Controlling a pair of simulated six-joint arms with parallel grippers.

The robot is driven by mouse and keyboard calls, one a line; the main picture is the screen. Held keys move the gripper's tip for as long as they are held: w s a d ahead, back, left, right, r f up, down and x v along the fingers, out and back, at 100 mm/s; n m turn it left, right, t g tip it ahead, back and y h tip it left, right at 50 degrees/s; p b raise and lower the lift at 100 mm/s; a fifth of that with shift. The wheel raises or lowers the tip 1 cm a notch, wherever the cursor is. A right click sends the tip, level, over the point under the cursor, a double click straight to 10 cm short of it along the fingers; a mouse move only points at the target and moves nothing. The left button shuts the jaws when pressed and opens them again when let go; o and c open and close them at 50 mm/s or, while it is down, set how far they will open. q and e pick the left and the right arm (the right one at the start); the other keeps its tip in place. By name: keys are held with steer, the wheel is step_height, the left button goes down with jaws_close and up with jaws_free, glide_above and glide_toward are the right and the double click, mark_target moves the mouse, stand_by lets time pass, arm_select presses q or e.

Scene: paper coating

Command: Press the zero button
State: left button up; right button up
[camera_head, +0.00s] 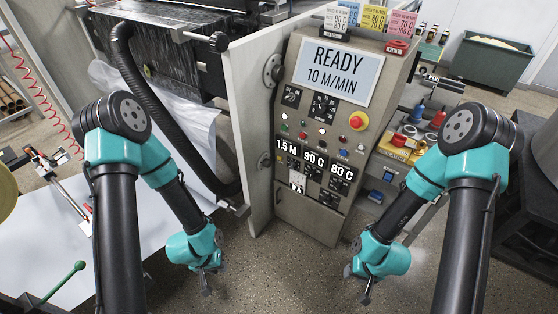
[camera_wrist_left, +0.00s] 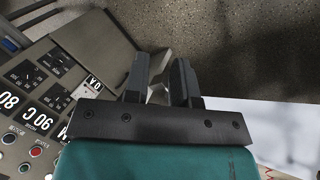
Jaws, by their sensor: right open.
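The control panel (camera_head: 281,206) stands upright in the middle of the head view. It carries a "READY 10 M/MIN" display, knobs, coloured buttons and the readouts 1.5 M, 90 C and 80 C. A small label reading "0A" (camera_head: 297,188) sits below the readouts; it also shows in the left wrist view (camera_wrist_left: 93,84). I cannot tell which button is the zero button. My left gripper (camera_head: 206,289) hangs low, left of the panel and apart from it. My right gripper (camera_head: 357,285) is open, low to the panel's right.
A red emergency knob (camera_head: 358,121) stands out at the panel's right. A black hose (camera_head: 150,110) and a grey plate (camera_head: 248,110) lie left of the panel. A yellow box (camera_head: 396,146) and a dark bin (camera_head: 493,62) stand to the right. The floor before the panel is clear.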

arm_select(q)
jaws_close()
stand_by(0.8)
